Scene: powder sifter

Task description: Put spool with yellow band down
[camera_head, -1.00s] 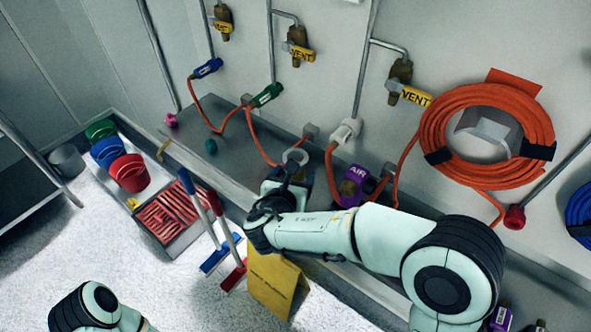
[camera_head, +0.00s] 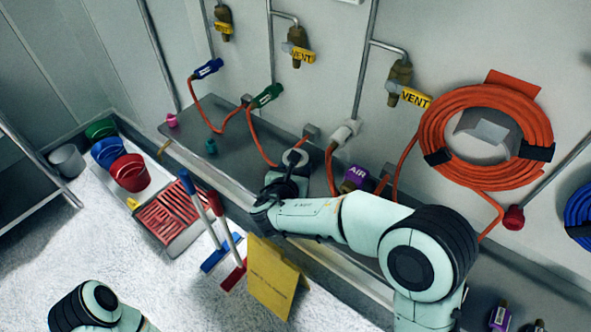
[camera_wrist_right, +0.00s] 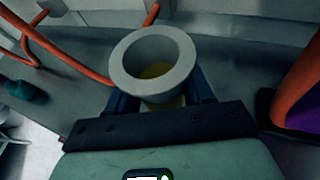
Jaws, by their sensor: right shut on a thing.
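The spool is a pale grey flanged ring (camera_wrist_right: 127,77) in the right wrist view, with yellow showing in its hole and a bit of yellow band below the flange. My right gripper (camera_wrist_right: 162,101) is shut on it, with a dark blue finger on each side. In the head view the spool's grey top (camera_head: 295,157) shows just above my right gripper (camera_head: 287,178), over the grey ledge (camera_head: 235,165) along the wall. I cannot tell whether its base touches the ledge. My left gripper is out of view; only part of my left arm shows at the bottom left.
Orange hoses (camera_head: 262,140) hang close to the spool. A yellow floor sign (camera_head: 272,280) and brushes (camera_head: 240,275) stand below. The ledge's left part is mostly clear.

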